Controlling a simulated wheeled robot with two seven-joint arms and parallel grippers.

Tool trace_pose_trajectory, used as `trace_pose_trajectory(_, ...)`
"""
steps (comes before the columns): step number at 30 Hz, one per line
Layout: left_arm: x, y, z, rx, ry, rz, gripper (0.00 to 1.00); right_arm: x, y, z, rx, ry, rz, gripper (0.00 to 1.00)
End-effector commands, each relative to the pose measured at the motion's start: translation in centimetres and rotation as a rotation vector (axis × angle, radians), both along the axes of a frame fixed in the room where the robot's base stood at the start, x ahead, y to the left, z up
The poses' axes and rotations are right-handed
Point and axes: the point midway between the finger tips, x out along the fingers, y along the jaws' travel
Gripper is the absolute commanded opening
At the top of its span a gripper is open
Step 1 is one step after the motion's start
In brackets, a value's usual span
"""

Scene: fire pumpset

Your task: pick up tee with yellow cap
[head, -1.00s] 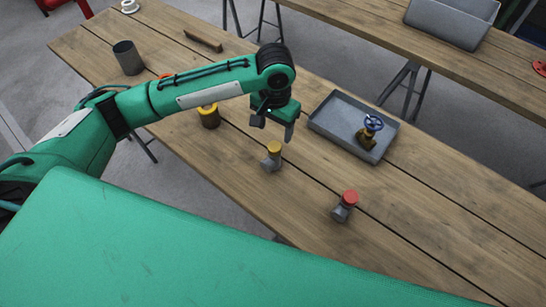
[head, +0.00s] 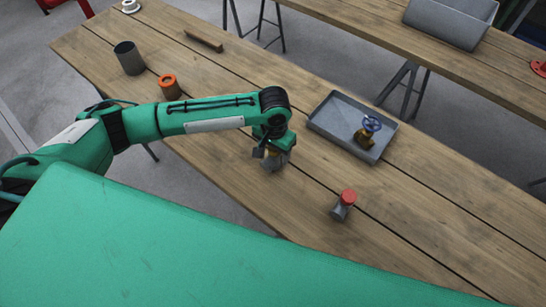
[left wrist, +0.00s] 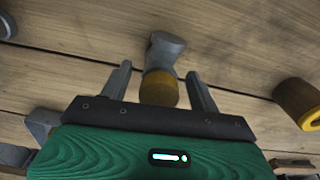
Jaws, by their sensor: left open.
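The tee with the yellow cap (left wrist: 160,88) stands on the wooden table, its grey body (left wrist: 164,48) showing beyond the cap in the left wrist view. My left gripper (left wrist: 160,82) is open, with one finger on each side of the yellow cap and a gap to each finger. In the head view my left gripper (head: 272,158) is low over the tee (head: 275,163) and hides most of it. My right gripper is in neither view.
A tee with a red cap (head: 345,203) stands to the right. A grey tray (head: 320,128) with a blue-handled valve (head: 368,130) lies behind it. An orange-topped part (head: 169,86), a grey cylinder (head: 129,58) and a brown bar (head: 204,41) are at the left.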

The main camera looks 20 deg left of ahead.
Motion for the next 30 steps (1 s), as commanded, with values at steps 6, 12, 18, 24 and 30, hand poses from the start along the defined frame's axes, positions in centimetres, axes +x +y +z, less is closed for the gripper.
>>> trace_pose_trajectory(6,0.0,0.0,0.0,0.0,0.0,0.0,0.25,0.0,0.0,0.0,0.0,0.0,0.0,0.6)
trace_pose_trajectory(12,0.1,0.0,0.1,0.0,-0.001,0.0,0.03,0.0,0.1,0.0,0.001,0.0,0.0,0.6)
trace_pose_trajectory(18,0.1,0.0,0.3,0.0,-0.001,0.0,0.03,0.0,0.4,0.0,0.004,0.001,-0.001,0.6)
trace_pose_trajectory(24,0.2,0.0,1.7,-0.002,-0.004,0.002,0.02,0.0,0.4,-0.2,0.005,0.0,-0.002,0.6)
trace_pose_trajectory(30,0.2,0.0,5.2,-0.002,-0.005,0.0,0.02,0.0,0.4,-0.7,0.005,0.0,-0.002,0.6)
